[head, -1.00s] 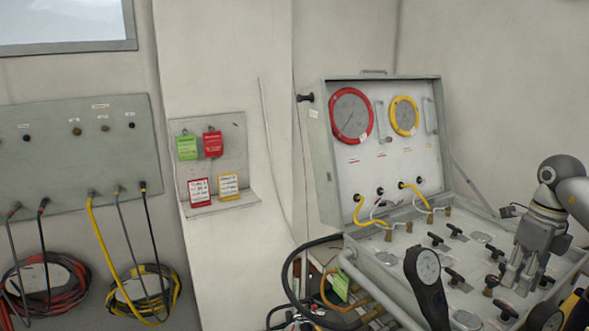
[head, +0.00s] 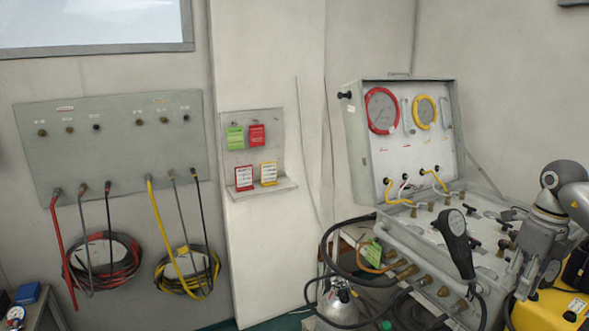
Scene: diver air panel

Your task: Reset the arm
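The air panel case (head: 352,150) stands open at the right, with its lid upright and its control deck (head: 400,228) tilted toward me. My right gripper (head: 531,287) hangs fingers-down in front of the deck's right side. Its fingers look apart, with nothing visible between them. The arm above it comes in from the right edge and hides part of the deck. A black handheld piece (head: 455,236) stands up in front of the deck, left of the gripper and apart from it. My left gripper is out of view.
A yellow case (head: 540,312) sits below the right gripper. A gas cylinder (head: 338,302) and hoses crowd the deck's front. A wall panel (head: 110,150) with coiled hoses hangs at the left. A tag board (head: 263,150) is between. The middle floor looks free.

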